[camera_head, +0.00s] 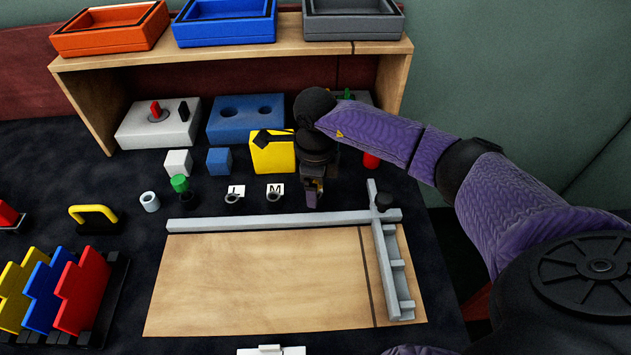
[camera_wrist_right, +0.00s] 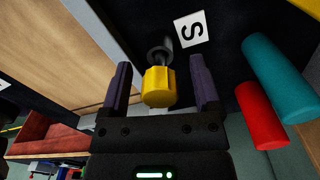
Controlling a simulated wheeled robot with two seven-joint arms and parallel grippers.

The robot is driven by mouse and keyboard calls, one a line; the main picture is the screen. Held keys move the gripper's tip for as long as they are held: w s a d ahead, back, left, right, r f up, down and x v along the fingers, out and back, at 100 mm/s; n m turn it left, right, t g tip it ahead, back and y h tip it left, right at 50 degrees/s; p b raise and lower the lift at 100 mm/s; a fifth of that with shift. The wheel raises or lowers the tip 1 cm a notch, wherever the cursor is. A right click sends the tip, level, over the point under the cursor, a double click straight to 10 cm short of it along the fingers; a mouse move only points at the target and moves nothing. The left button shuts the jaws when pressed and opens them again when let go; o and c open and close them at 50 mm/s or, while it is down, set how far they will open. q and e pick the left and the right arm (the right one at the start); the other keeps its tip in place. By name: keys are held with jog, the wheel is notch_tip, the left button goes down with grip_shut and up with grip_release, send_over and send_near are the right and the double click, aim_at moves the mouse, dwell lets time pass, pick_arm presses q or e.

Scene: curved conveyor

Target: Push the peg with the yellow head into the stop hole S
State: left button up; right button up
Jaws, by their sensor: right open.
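The peg with the yellow head (camera_wrist_right: 159,87) is between the two fingers of my right gripper (camera_wrist_right: 161,80) in the right wrist view. The fingers stand apart, with a gap on each side of the head. The peg's grey shaft runs to a grey ring, the stop hole S (camera_wrist_right: 157,52), beside a white card marked S (camera_wrist_right: 190,29). How deep the shaft sits is unclear, but some of it shows outside. In the head view my right gripper (camera_head: 313,193) points down at this spot and hides the hole and card. My left gripper is not in view.
Holes with cards L (camera_head: 237,190) and M (camera_head: 275,189) are left of the gripper. A yellow block (camera_head: 272,153) stands behind, a red cylinder (camera_head: 371,160) to the right. A grey rail (camera_head: 270,221) and wooden board (camera_head: 260,285) lie in front.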

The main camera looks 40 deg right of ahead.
jog(key=shift+r, duration=0.4)
notch_tip(320, 180, up, 9)
jog(key=p, duration=0.3)
jog(key=shift+p, duration=0.35)
jog(key=shift+r, duration=0.1)
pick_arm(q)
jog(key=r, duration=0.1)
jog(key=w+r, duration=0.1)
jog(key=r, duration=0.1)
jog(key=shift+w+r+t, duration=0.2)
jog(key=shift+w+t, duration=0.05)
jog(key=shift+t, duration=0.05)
